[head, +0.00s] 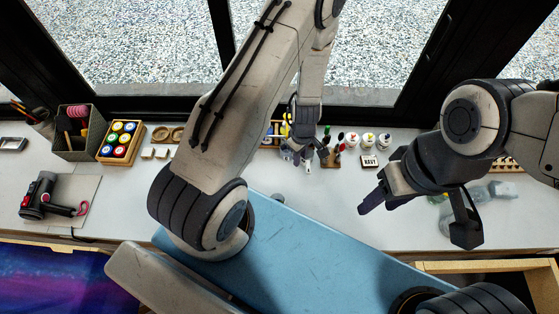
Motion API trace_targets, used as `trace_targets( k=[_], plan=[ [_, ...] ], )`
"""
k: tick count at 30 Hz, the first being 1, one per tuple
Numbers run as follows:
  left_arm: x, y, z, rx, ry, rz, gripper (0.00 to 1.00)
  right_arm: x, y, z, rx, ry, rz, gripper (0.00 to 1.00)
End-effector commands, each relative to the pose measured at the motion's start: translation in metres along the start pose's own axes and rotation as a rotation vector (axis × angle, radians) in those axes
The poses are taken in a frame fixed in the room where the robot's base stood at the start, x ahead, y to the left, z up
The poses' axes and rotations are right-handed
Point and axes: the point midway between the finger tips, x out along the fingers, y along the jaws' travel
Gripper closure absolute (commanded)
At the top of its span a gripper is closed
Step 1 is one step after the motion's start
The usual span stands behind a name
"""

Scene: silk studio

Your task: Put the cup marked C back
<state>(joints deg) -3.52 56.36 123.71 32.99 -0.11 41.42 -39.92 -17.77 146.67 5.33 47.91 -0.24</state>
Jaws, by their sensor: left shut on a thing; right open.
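My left gripper (302,152) is at the back of the white table, among small items near the window. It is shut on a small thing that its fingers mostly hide. A small whitish part (308,168) shows just below the fingers; I cannot tell whether it belongs to the held thing. Several white containers with coloured tops (369,140) stand right of this gripper. No letter C is readable, so I cannot tell which thing is the marked cup. My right gripper (420,214) is open and empty over the right part of the table, its fingers wide apart.
A small wooden holder (331,160) and a NAVY label (370,161) stand near my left gripper. At left are a paint-pot tray (107,158), a grey bin (69,151) and a dark hand tool (36,205). A wooden drawer (480,267) is at lower right.

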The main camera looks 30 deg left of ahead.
Motion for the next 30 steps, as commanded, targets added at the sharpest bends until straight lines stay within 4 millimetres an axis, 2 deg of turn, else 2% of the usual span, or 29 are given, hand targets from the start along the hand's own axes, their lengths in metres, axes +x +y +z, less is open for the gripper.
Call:
trace_targets(
  k=[1, 5, 9, 12, 17, 26, 30],
  plan=[
    [0.017, -0.005, -0.014, -0.008, 0.000, 0.000, 1.00, 0.018, 0.001, 0.001, -0.001, 0.000, 0.000, 0.51],
    [0.034, -0.015, -0.042, -0.008, 0.000, 0.000, 1.00, 0.033, 0.002, 0.002, -0.002, 0.000, 0.000, 0.51],
    [0.046, -0.023, -0.068, -0.007, 0.000, 0.000, 1.00, 0.039, 0.003, 0.002, -0.003, 0.000, 0.000, 0.51],
    [0.051, -0.027, -0.078, -0.004, 0.000, 0.000, 1.00, 0.040, 0.003, 0.002, -0.004, 0.000, 0.000, 0.51],
    [0.056, -0.028, -0.083, 0.002, 0.000, 0.001, 1.00, 0.042, 0.003, 0.002, -0.004, 0.000, 0.000, 0.51],
    [0.092, -0.028, -0.082, 0.002, 0.000, 0.000, 1.00, 0.078, 0.006, 0.004, -0.002, 0.000, 0.000, 0.51],
    [0.095, -0.027, -0.082, 0.001, 0.000, 0.001, 1.00, 0.081, 0.006, 0.004, 0.000, 0.000, 0.000, 0.51]
  ],
)
